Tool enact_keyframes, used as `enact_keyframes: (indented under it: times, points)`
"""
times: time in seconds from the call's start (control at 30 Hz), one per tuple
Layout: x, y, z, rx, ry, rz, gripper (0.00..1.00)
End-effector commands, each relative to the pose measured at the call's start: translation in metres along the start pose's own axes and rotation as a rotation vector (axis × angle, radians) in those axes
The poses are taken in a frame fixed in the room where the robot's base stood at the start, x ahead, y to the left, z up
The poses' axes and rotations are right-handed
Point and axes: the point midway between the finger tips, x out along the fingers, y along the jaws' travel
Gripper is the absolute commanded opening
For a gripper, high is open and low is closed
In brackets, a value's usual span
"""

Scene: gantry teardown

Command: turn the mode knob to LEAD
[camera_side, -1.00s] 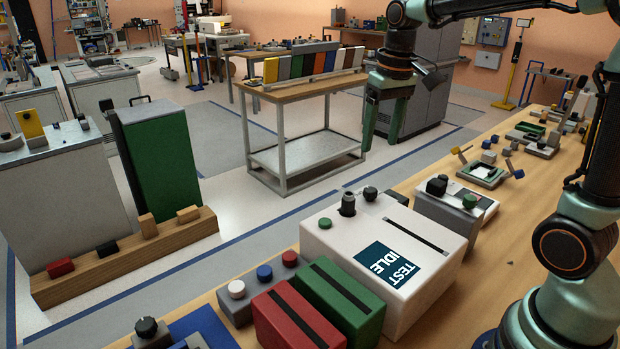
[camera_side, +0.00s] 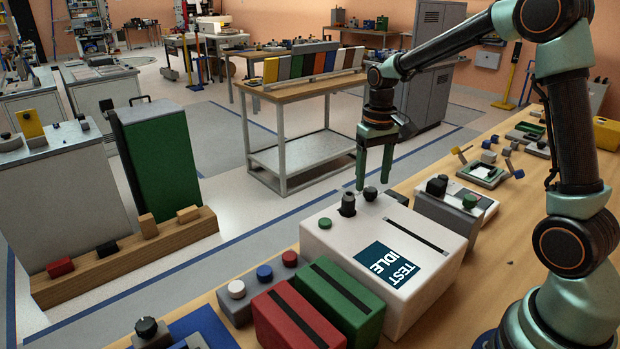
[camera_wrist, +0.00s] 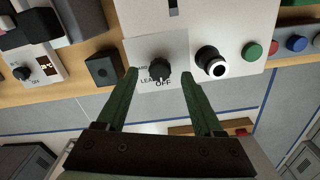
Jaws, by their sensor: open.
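The mode knob (camera_wrist: 160,68) is black and round, on the white box (camera_wrist: 138,22), with the words LEAD and OFF printed beside it; a third label is partly hidden. I cannot tell for certain which label its pointer faces. In the side view the knob (camera_side: 370,194) stands at the back edge of the white box (camera_side: 325,238), whose blue panel (camera_side: 388,263) reads TEST IDLE. My gripper (camera_side: 373,181) is open, pointing down just above the knob. In the wrist view my gripper (camera_wrist: 158,75) has one green finger on each side of the knob, nothing held.
A dark cylinder (camera_side: 348,204) and a green button (camera_side: 326,224) stand beside the knob on the same box. A grey block with a black knob (camera_side: 436,187) stands close at the right. Green (camera_side: 345,300) and red (camera_side: 292,318) boxes sit in front.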

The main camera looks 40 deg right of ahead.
Motion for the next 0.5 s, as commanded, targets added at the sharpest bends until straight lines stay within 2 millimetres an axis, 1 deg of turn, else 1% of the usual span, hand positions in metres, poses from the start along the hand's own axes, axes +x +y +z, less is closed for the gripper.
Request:
enact_keyframes:
  times: [0.03, 0.2, 0.5]
  points:
    - [0.008, 0.000, 0.001, 0.000, -0.004, 0.000, 0.69]
    - [0.021, 0.000, 0.000, 0.000, -0.002, 0.000, 0.69]
    - [0.025, 0.000, 0.000, 0.000, 0.000, 0.000, 0.69]
